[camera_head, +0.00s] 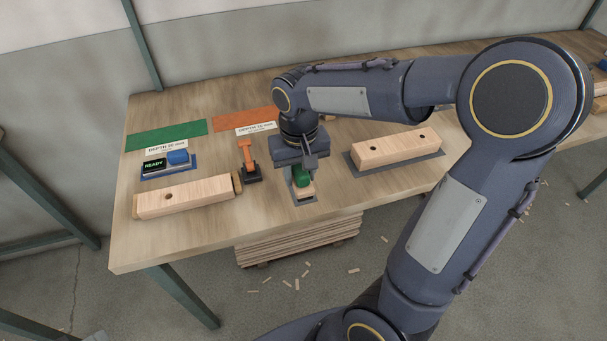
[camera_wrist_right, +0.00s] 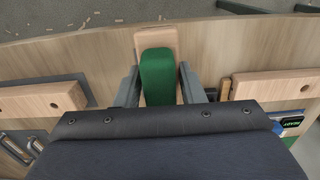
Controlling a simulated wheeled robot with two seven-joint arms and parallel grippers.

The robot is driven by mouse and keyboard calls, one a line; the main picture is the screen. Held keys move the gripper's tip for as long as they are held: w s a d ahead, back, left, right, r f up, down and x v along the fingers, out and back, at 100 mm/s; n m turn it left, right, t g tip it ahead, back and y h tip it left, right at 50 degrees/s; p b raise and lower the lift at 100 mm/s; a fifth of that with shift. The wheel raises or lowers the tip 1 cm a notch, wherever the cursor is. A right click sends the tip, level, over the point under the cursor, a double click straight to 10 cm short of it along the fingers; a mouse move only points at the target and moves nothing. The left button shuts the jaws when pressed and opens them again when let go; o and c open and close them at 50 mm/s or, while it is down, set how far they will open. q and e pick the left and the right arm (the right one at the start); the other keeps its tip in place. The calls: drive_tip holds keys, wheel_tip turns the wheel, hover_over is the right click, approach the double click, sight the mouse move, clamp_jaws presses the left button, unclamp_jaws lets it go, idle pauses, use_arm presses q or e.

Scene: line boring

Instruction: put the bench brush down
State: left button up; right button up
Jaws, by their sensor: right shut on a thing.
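The bench brush (camera_head: 303,180) has a green grip on a pale wooden body. My right gripper (camera_head: 301,170) is shut on its green part and points down over the near middle of the bench. The wrist view shows the green grip (camera_wrist_right: 158,77) between the two fingers (camera_wrist_right: 160,85), with the pale body beyond it. A small grey mat (camera_head: 305,202) shows under the brush. I cannot tell whether the brush touches it. The gripper hides part of the brush. My left gripper is not in view.
A drilled wooden block (camera_head: 186,196) lies left and another (camera_head: 396,149) lies on a grey mat at right. An orange-handled tool (camera_head: 248,155) stands close left of the brush. A READY box (camera_head: 154,165), green mat (camera_head: 166,135) and orange mat (camera_head: 243,119) are farther back. The bench's front edge is near.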

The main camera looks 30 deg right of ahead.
drive_tip(key=w+d+f, duration=0.1)
drive_tip(key=w+f, duration=0.1)
drive_tip(key=w+d+f, duration=0.1)
drive_tip(key=w+f, duration=0.1)
drive_tip(key=w+d+f+p, duration=0.1)
drive_tip(key=w+f, duration=0.1)
drive_tip(key=shift+w+d+f, duration=0.1)
drive_tip(key=shift+d, duration=0.2)
drive_tip(key=shift+w+d+f, duration=0.2)
drive_tip(key=shift+w+f, duration=0.15)
drive_tip(key=shift+f, duration=0.15)
wheel_tip(320, 180, down, 3)
drive_tip(key=shift+f, duration=0.1)
drive_tip(key=shift+f, duration=0.1)
drive_tip(key=o, duration=1.1)
